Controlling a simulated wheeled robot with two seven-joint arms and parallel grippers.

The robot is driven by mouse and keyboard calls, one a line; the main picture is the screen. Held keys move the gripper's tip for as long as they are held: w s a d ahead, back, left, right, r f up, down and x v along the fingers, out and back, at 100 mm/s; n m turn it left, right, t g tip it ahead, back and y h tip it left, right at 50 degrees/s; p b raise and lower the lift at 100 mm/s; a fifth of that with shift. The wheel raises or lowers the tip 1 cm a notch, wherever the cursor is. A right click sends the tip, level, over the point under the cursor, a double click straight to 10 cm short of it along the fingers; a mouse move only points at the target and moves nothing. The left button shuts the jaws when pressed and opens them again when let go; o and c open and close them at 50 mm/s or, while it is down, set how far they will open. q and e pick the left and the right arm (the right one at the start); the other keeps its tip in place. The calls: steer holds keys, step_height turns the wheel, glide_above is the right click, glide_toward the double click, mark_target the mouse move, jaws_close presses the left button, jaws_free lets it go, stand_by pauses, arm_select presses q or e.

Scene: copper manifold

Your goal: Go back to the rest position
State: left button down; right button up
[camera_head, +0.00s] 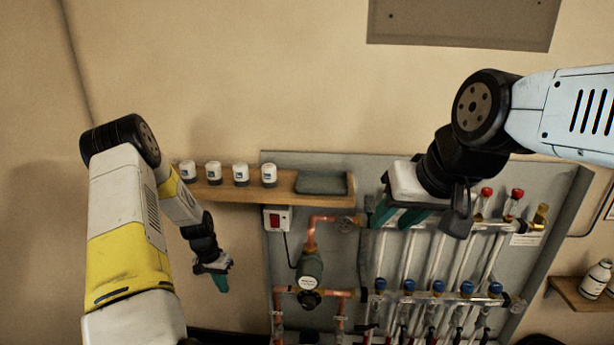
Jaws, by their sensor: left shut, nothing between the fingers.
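My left gripper (220,283) hangs at the lower left with its green fingertips together, pointing down. It is shut and holds nothing. It is in front of the bare wall, left of the copper manifold (310,218) and below the wooden shelf (220,190). My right gripper (398,217) is in front of the upper middle of the manifold panel (340,163). Its two green fingers point down and stand apart with nothing seen between them. The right gripper and its arm hide part of the panel and the upper pipes behind them.
Several small white-capped jars (213,172) and a dark tray (321,183) stand on the shelf. A red switch box (277,219), a pump (309,270) and several blue-capped valves (438,287) are on the panel. A white bottle (596,279) stands at the far right. The upper-middle wall is clear.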

arm_select(q)
steer(key=s+d+r+t+y, duration=0.1)
steer(key=s+d+r, duration=0.15)
steer(key=r, duration=1.25)
steer(key=s+d+r+t, duration=0.2)
steer(key=d+r, duration=0.1)
steer(key=r, duration=1.2)
steer(key=s+d+r+n+t, duration=0.1)
steer(key=s+d+r, duration=0.2)
steer(key=s+r, duration=0.4)
steer(key=s+d+r+n+t+h, duration=0.1)
steer(key=s+d+r, duration=0.3)
steer(key=s, duration=1)
step_height(320, 180, up, 3)
steer(key=shift+s+d+f+t, duration=0.15)
steer(key=shift+s+t, duration=0.1)
steer(key=shift+t, duration=0.15)
